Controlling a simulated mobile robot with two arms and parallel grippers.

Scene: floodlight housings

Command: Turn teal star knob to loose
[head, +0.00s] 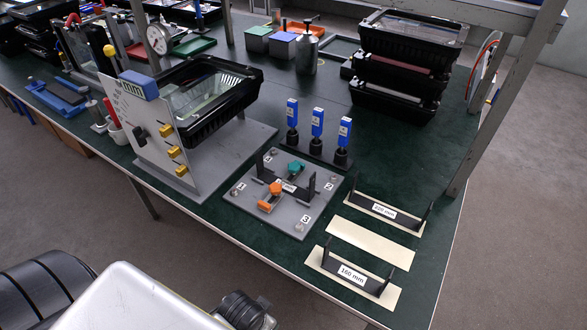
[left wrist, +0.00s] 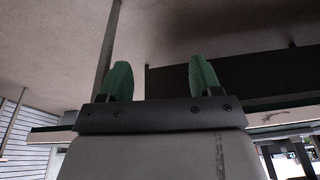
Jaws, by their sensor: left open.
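The teal star knob (head: 295,168) is on the far side of a grey fixture plate (head: 240,193) near the table's front edge in the head view. A black bracket with a small white label stands on the plate, close to the knob. An orange knob (head: 265,205) is on the near side of the plate. The knob's marking for loose or tight is too small to read. My left gripper (left wrist: 161,80) shows in the left wrist view with its two green fingertips apart and nothing between them. It is away from the knob, which that view does not show. My right gripper is not in view.
Blue-topped tools (head: 317,122) stand in a black rack behind the plate. A panel with yellow clips (head: 160,130) and a black housing (head: 215,110) are to the left. Labelled brackets on cream strips (head: 370,243) lie to the right. Stacked black housings (head: 400,75) stand farther back.

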